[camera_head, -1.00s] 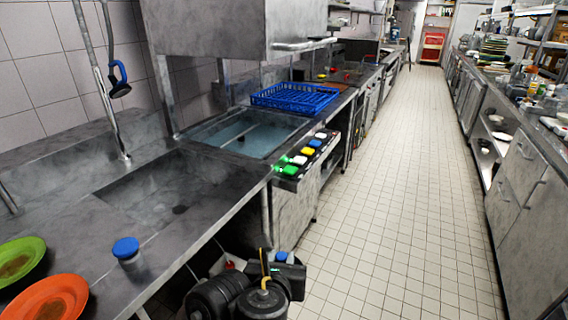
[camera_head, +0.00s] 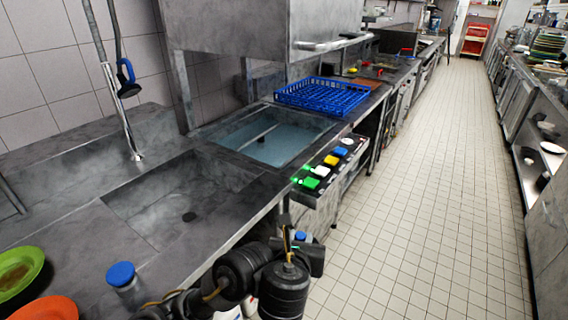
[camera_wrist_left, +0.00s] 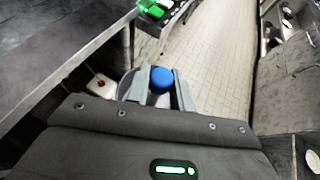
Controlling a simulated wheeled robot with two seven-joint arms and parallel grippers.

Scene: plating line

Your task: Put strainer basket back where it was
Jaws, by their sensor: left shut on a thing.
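My left gripper (camera_head: 302,240) is low in the head view, in front of the counter edge and above the aisle floor. It is shut on a small blue-topped thing (camera_wrist_left: 161,78), which sits between the two grey fingers in the left wrist view. Its lower part is hidden, so I cannot tell if it is the strainer basket. The empty sink basin (camera_head: 150,205) has a dark drain hole (camera_head: 189,217) and lies to the left of the gripper. My right gripper is not in view.
A blue-lidded jar (camera_head: 122,276), a green plate (camera_head: 18,272) and an orange plate (camera_head: 45,309) stand on the near counter. Beyond the basin are a water-filled sink (camera_head: 265,140), a blue rack (camera_head: 322,95) and coloured buttons (camera_head: 325,168). The tiled aisle (camera_head: 420,210) is clear.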

